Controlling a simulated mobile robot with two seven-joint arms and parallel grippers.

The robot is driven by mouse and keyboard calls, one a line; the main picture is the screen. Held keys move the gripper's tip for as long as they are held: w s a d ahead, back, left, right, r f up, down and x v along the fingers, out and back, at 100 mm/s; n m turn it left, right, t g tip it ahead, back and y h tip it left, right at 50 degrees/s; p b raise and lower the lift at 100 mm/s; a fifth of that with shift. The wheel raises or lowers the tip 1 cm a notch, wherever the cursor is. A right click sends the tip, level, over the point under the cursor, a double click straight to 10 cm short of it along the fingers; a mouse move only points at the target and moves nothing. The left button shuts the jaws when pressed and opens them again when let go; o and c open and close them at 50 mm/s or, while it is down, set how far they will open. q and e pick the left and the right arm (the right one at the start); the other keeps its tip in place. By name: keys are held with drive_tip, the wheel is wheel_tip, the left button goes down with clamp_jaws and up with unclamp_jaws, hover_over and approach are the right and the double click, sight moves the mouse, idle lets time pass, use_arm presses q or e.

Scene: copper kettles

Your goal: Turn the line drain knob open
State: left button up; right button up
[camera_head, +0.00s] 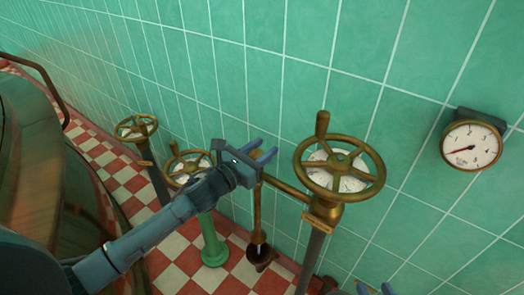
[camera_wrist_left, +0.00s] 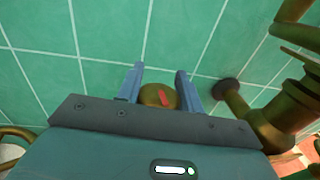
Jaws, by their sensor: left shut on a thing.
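A small round brass knob (camera_wrist_left: 148,97) with a red mark sits between the fingers of my left gripper (camera_wrist_left: 157,83) in the left wrist view; I take it as the line drain knob. In the head view my left gripper (camera_head: 264,157) is shut on it at the top of a thin brass pipe (camera_head: 257,205), and the gripper hides most of the knob. The red mark is tilted slightly off the fingers' direction. My right gripper (camera_head: 375,289) shows only its two fingertips at the bottom edge, apart, with nothing seen between them.
A large brass handwheel (camera_head: 373,187) over a white dial stands close right of my left gripper. Two smaller handwheels (camera_head: 136,127) (camera_head: 174,168) stand at left, one behind my forearm. A gauge (camera_head: 471,146) hangs on the green tiled wall. A copper kettle (camera_head: 35,165) fills the left.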

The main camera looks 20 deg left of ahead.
use_arm(q)
drive_tip(key=n+t+y+b, duration=0.1)
drive_tip(key=n+y, duration=0.1)
drive_tip(key=y, duration=0.2)
drive_tip(key=shift+a+f+n, duration=0.1)
drive_tip(key=shift+f+n, duration=0.05)
drive_tip(key=shift+n, duration=0.25)
drive_tip(key=n+y, duration=0.1)
drive_tip(key=y, duration=0.1)
drive_tip(key=n+y+b, duration=0.1)
drive_tip(key=n+y, duration=0.1)
drive_tip(key=a+n+y, duration=0.1)
drive_tip(key=y, duration=0.2)
drive_tip(key=shift+n+b, duration=0.3)
drive_tip(key=shift+b, duration=0.05)
drive_tip(key=shift+n+y, duration=0.4)
drive_tip(key=shift+y, duration=0.3)
use_arm(e)
drive_tip(key=shift+s+d+r+t, duration=0.1)
drive_tip(key=shift+s+d+t, duration=0.3)
drive_tip(key=shift+s+d, duration=0.2)
use_arm(q)
drive_tip(key=shift+n+y, duration=0.3)
drive_tip(key=shift+y, duration=0.2)
use_arm(e)
drive_tip(key=shift+a, duration=0.15)
use_arm(q)
drive_tip(key=shift+a, duration=0.1)
use_arm(e)
drive_tip(key=shift+w, duration=0.25)
